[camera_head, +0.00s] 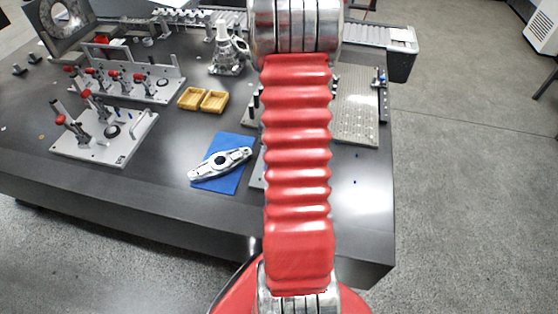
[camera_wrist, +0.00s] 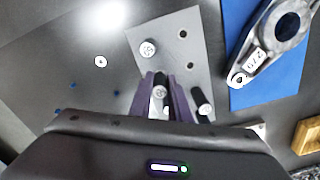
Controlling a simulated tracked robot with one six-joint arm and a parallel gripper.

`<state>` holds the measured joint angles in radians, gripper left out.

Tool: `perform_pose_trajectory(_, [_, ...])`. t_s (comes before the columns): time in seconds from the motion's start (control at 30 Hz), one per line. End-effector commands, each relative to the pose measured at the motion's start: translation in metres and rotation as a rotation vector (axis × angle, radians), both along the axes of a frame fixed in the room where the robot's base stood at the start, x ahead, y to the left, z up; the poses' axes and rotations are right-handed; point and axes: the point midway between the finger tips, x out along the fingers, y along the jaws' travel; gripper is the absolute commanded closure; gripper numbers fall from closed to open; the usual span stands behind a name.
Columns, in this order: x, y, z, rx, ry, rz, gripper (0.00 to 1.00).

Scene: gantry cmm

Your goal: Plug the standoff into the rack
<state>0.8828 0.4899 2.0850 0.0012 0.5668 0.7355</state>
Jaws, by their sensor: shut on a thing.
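The rack (camera_wrist: 208,82) is a light grey plate with dark round holes in the wrist view. In the head view only a sliver of it (camera_head: 257,178) shows left of my arm. A standoff with a white numbered top (camera_wrist: 147,48) stands near its left edge, and another dark one with a white top (camera_wrist: 203,108) stands right of my fingers. My gripper (camera_wrist: 164,88) has purple fingers shut on a standoff (camera_wrist: 160,92) with a white marked top, over the plate's lower part. Its lower end is hidden, so I cannot tell whether it is in a hole. The head view hides my gripper behind my arm.
A blue mat (camera_wrist: 287,85) with a metal link part (camera_wrist: 262,52) lies right of the rack. A small white disc (camera_wrist: 100,61) is on the dark table to the left. Yellow trays (camera_head: 203,99) and clamp fixtures (camera_head: 105,130) stand further left in the head view.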

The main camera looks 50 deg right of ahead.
Motion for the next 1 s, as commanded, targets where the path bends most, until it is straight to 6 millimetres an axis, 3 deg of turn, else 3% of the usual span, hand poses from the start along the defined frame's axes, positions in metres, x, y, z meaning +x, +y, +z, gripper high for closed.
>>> perform_pose_trajectory(1.0, [0.000, 0.000, -0.010, 0.000, 0.000, 0.001, 1.00])
